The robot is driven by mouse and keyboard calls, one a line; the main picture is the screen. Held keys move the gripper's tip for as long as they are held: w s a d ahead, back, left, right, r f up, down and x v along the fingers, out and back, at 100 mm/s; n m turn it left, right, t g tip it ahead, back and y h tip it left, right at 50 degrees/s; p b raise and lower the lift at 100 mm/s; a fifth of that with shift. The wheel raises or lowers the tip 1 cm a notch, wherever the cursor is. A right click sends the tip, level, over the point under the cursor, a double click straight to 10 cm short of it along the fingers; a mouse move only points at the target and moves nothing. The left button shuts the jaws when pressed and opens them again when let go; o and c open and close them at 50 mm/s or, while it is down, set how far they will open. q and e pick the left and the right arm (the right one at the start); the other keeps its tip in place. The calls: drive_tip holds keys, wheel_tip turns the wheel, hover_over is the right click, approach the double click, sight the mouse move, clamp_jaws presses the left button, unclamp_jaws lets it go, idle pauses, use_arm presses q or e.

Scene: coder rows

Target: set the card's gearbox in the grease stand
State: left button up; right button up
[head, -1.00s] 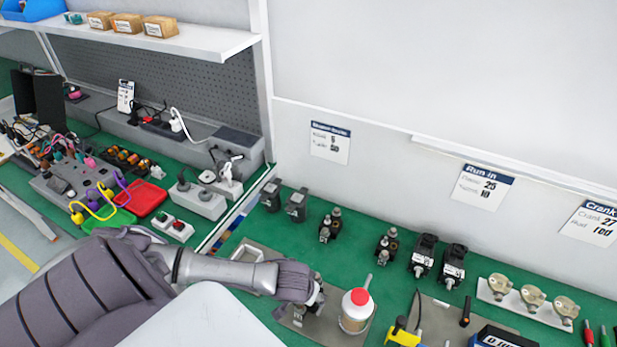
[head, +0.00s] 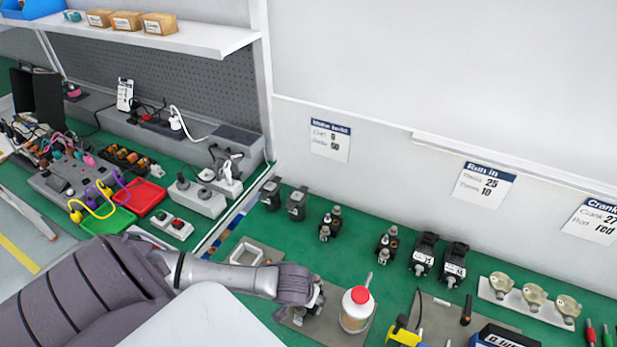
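My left gripper (head: 313,302) reaches in from the left, low over a grey mat (head: 325,328). Its fingers are mostly hidden behind my own wrist. A small silver and dark object (head: 318,298) shows right at the fingertips; I cannot tell whether it is held, or whether it is a gearbox or part of the stand. Two silver and dark units, possibly gearboxes, stand on the green bench, one nearer the left (head: 331,223) and one to its right (head: 387,246). A wall card (head: 330,138) hangs behind them, its print too small to read surely. My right gripper is out of view.
A white bottle with a red cap (head: 356,310) stands on the mat, just right of my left gripper. Dark motor-like units (head: 297,204) and black labelled units (head: 424,255) line the back. A yellow tool (head: 404,334) lies at the front right. Green bench between them is clear.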

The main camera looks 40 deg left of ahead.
use_arm(q)
drive_tip(key=shift+f, duration=0.15)
idle(0.5)
drive_tip(key=o, duration=1.3)
drive_tip(key=v, duration=1.2)
drive_tip(key=shift+s, duration=0.1)
